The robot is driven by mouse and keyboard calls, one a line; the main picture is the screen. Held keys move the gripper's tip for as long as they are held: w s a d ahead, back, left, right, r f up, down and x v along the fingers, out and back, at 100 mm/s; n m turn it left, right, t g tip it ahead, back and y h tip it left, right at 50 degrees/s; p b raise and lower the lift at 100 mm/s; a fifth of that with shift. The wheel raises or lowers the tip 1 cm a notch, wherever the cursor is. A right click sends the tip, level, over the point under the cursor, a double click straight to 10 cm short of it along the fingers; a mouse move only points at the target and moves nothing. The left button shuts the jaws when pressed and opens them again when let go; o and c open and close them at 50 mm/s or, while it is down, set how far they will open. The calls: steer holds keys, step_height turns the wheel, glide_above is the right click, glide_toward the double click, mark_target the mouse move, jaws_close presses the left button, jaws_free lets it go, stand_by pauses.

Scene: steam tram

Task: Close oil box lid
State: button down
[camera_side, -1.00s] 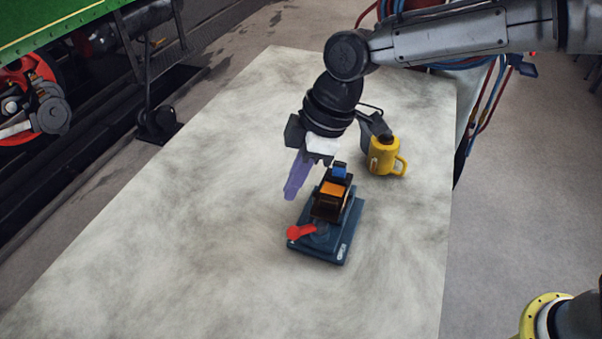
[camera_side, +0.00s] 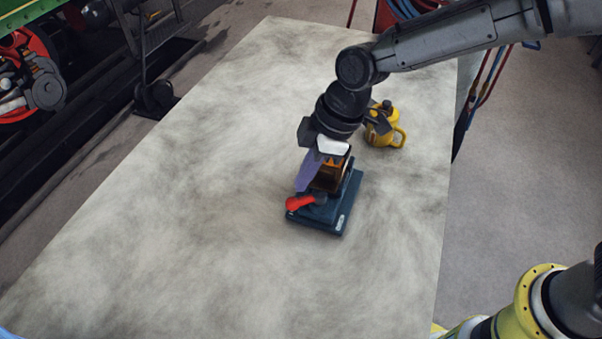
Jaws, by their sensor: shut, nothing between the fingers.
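The oil box (camera_side: 341,182) is a dark body with some orange showing, on a dark blue base (camera_side: 318,222) with a red lever (camera_side: 299,203) at its front left. It stands on the pale table. My gripper (camera_side: 303,186), with purple fingers, points down at the left of the dark body, just above the red lever. The fingers are shut and hold nothing. They overlap the body in this view, and I cannot tell whether they touch it. The gripper hides the top of the body, so the lid's angle is not clear.
A yellow can (camera_side: 381,131) with a handle stands behind and right of the oil box, close to my wrist. The pale table (camera_side: 180,220) is bare to the left and in front. A yellow flanged part (camera_side: 530,300) is at the lower right.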

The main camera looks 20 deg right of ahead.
mark_target(336, 172)
steer(key=shift+s+d+n+g, duration=0.35)
steer(key=shift+d+n+g, duration=0.05)
steer(key=shift+n, duration=0.7)
steer(key=n, duration=0.1)
steer(key=d+n, duration=0.1)
steer(key=shift+s+n+g, duration=0.25)
steer(key=shift+n+g, duration=0.05)
steer(key=shift+g, duration=0.1)
steer(key=n, duration=0.1)
steer(key=d+n+g, duration=0.1)
steer(key=n, duration=0.1)
steer(key=d+n, duration=0.1)
steer(key=shift+s+n, duration=0.2)
steer(key=shift+n, duration=0.1)
steer(key=n, duration=0.1)
steer(key=d+n+g+h, duration=0.1)
steer(key=n, duration=0.1)
steer(key=shift+w+d+n, duration=0.1)
steer(key=shift+d+n, duration=0.15)
steer(key=shift+n, duration=0.05)
steer(key=n, duration=0.1)
steer(key=d+n+g, duration=0.1)
steer(key=n, duration=0.1)
steer(key=shift+w+d+h, duration=0.1)
steer(key=shift+w+h, duration=0.15)
steer(key=shift+h, duration=0.15)
steer(key=shift+w+d, duration=0.2)
steer(key=shift+d, duration=0.05)
